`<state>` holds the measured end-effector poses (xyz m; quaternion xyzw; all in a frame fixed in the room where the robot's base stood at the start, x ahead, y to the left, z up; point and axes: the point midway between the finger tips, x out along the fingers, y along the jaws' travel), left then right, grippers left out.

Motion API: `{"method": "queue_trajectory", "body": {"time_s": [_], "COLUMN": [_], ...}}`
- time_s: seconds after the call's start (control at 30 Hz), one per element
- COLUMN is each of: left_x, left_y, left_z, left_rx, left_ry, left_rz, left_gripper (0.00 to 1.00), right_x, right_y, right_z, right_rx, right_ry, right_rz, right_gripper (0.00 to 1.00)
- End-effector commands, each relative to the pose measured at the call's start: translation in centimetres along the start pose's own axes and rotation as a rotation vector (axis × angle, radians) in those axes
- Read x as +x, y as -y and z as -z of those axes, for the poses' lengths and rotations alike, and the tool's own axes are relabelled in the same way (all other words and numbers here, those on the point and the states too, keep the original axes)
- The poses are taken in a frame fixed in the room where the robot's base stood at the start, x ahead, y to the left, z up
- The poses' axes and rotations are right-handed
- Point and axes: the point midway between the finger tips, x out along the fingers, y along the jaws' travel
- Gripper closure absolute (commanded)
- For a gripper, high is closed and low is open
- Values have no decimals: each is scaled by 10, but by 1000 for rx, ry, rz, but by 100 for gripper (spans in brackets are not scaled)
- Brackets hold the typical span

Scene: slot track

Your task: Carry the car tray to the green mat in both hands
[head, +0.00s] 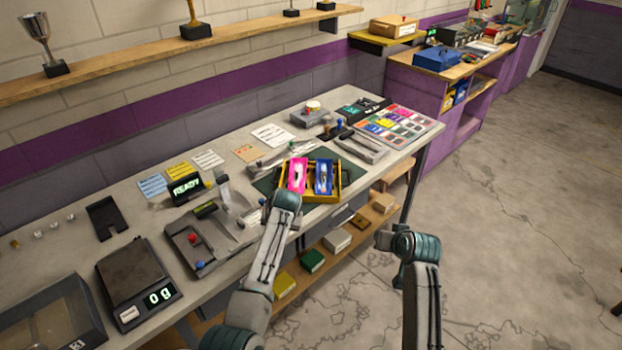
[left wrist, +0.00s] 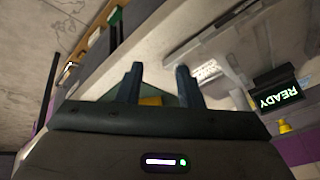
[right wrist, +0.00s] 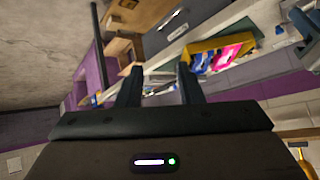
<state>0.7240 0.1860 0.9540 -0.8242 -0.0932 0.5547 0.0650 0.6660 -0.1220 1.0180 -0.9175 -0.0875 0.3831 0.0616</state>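The yellow car tray (head: 338,184) holds a pink piece and a blue piece side by side, each with a pale car-like shape on it. It sits on the dark green mat (head: 264,184), whose edges show around it near the bench's front edge. My left wrist (head: 285,200) is just in front of the tray's left side. In its wrist view the left gripper (left wrist: 158,68) is open, with a yellow part and green mat showing between the fingers. My right gripper (right wrist: 157,70) is open and empty, apart from the tray (right wrist: 203,48), in front of the bench.
On the bench left of the mat are a READY display (head: 186,187), a lever device (head: 196,245) and a scale (head: 138,280). To the right is a grey fixture (head: 362,147) and a sheet of coloured squares (head: 400,126). A shelf below holds boxes.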

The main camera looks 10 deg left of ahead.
Motion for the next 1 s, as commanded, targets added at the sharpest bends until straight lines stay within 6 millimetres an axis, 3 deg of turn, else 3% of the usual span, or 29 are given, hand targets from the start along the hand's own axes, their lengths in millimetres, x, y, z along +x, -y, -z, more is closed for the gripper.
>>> {"method": "queue_trajectory", "body": {"time_s": [0.23,0.77,0.87,1.0], "left_x": [0,1,5,11], "left_y": [0,1,7,28], "left_z": [0,-2,-17,-68], "left_rx": [0,-1,-8,-31], "left_ry": [0,1,8,24], "left_rz": [0,0,-2,-10], "left_gripper": [67,67,67,67], "right_x": [-24,-26,-31,-50], "right_y": [1,0,-8,-30], "right_z": [2,0,-13,-54], "right_rx": [0,0,1,1], "right_ry": [-1,2,17,67], "right_rz": [0,-1,-13,-52], "right_gripper": [67,67,67,67]}}
